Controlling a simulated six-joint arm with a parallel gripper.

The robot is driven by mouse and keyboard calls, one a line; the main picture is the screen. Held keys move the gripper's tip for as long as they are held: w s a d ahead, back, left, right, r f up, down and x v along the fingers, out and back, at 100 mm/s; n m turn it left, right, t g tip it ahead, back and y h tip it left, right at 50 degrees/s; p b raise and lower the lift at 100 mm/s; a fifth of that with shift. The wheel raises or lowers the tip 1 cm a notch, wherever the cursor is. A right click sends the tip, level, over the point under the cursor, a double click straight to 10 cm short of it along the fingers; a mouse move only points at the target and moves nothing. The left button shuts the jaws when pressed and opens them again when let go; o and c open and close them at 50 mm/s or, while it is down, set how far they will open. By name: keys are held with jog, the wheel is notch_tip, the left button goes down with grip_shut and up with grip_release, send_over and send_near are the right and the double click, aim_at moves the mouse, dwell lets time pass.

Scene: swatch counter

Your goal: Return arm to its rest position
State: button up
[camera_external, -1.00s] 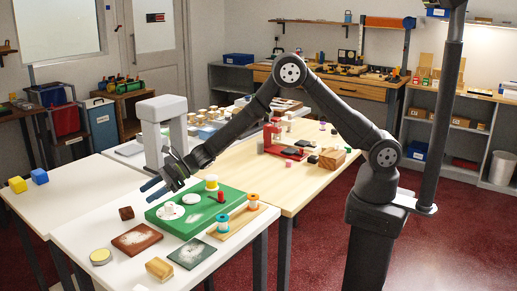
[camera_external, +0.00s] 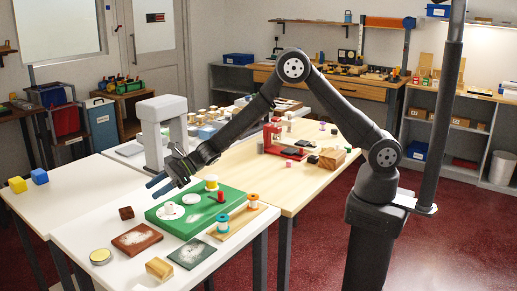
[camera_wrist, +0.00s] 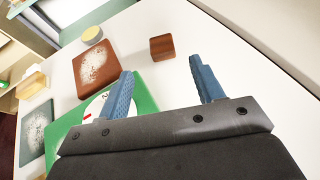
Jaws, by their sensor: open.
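My gripper (camera_external: 159,186) hangs over the back left part of the green board (camera_external: 180,229) on the white counter, its blue fingers apart and nothing between them. In the wrist view my gripper (camera_wrist: 164,84) also shows its two fingers spread wide. The green board (camera_wrist: 145,77) lies below the left finger, with a white disc on it partly hidden. A dark reddish-brown block (camera_wrist: 162,48) sits on the white surface beyond and between the fingers; it shows in the external view as a small dark cube (camera_external: 126,213).
A brown swatch (camera_external: 137,238), a dark green swatch (camera_external: 192,253), a round tin (camera_external: 100,256) and a wooden block (camera_external: 159,269) lie at the front. Spools (camera_external: 222,223) stand at the right. A light grey machine (camera_external: 160,120) stands just behind my gripper.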

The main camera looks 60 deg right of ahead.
aim_at(128, 209)
jog(key=x, duration=1.1)
jog(key=shift+w+a, duration=0.15)
jog(key=shift+a, duration=0.1)
jog(key=shift+r, duration=1.15)
jog(key=shift+f, duration=0.1)
